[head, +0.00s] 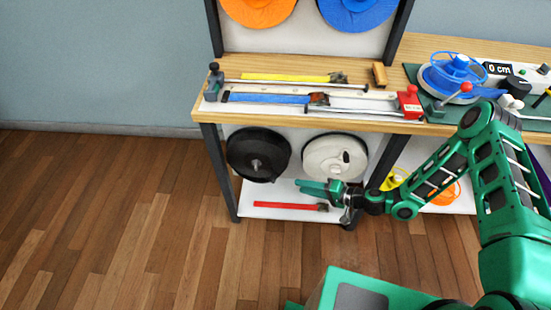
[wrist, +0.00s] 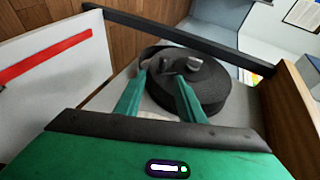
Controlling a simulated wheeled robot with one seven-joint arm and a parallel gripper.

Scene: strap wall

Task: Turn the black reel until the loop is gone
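The black reel (head: 258,154) is mounted upright on the white panel under the shelf, at the left of the lower bay. A grey knob sticks out from its middle. The reel (wrist: 218,88) also fills the middle of the wrist view, with the knob (wrist: 194,66) on its face. My gripper (head: 303,187) is to the right of and below the reel in the head view. In the wrist view its two green fingers (wrist: 163,76) are apart and point at the reel, with nothing clearly held between them.
A white reel (head: 334,157) hangs right of the black one. A red strap (head: 285,206) lies on the white lower board. Above is the wooden shelf edge (head: 300,119), with blue and yellow straps on top. A dark frame post (head: 218,172) stands left; floor beyond is clear.

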